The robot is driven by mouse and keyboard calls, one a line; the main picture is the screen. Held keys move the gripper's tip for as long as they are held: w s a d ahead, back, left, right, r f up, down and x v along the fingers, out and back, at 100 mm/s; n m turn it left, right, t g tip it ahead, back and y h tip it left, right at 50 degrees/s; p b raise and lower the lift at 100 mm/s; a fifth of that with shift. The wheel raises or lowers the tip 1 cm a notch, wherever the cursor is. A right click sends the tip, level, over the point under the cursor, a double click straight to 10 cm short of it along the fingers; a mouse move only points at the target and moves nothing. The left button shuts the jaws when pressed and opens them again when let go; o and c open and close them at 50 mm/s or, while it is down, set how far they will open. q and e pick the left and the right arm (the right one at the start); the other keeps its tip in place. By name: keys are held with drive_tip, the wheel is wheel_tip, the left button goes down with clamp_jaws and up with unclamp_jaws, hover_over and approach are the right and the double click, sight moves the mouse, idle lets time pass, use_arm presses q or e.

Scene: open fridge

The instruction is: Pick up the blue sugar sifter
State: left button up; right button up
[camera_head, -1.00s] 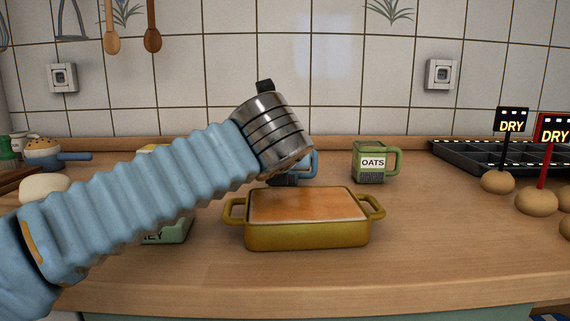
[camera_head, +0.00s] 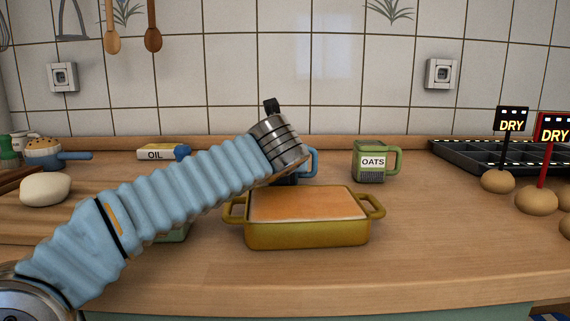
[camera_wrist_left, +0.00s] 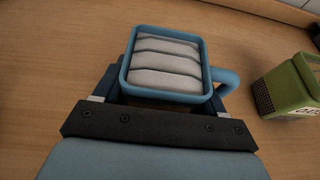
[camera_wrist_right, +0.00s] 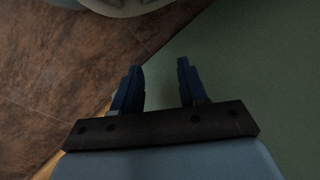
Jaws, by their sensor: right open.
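The blue sugar sifter (camera_wrist_left: 130,72) shows from above in the left wrist view as a square blue cup with a handle on its right and white, ridged contents. In the head view only its blue handle (camera_head: 314,163) shows clearly, behind my left wrist. My left gripper (camera_wrist_left: 160,92) has its fingers on either side of the cup. The cup hides the fingertips, and I cannot tell whether they press on it. My right gripper (camera_wrist_right: 159,72) is open and empty, away from the sifter and out of the head view.
A yellow dish (camera_head: 308,235) with orange filling stands in front of the sifter. A green OATS mug (camera_head: 369,163) is to its right. An OIL box (camera_head: 157,153) and a pale lump (camera_head: 46,189) are at the left. A dark tray (camera_head: 465,158) is at the right.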

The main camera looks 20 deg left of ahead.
use_arm(q)
drive_tip(key=c, duration=0.6)
drive_tip(key=shift+o, duration=0.2)
drive_tip(key=shift+r, duration=0.5)
wheel_tip(320, 180, up, 3)
drive_tip(key=shift+f+p, duration=0.1)
drive_tip(key=shift+p, duration=0.8)
drive_tip(key=s+d+r+p, duration=0.1)
drive_tip(key=s+d+r, duration=0.2)
drive_tip(key=s, duration=0.3)
drive_tip(key=s+d+r, duration=0.4)
drive_tip(key=s+r, duration=0.2)
drive_tip(key=shift+s+r+p, duration=0.15)
drive_tip(key=shift+p, duration=0.25)
use_arm(e)
drive_tip(key=r, duration=0.2)
drive_tip(key=a+r, duration=0.1)
drive_tip(key=shift+s+a+r, duration=0.1)
drive_tip(key=shift+s+r, duration=0.1)
drive_tip(key=shift+s, duration=0.05)
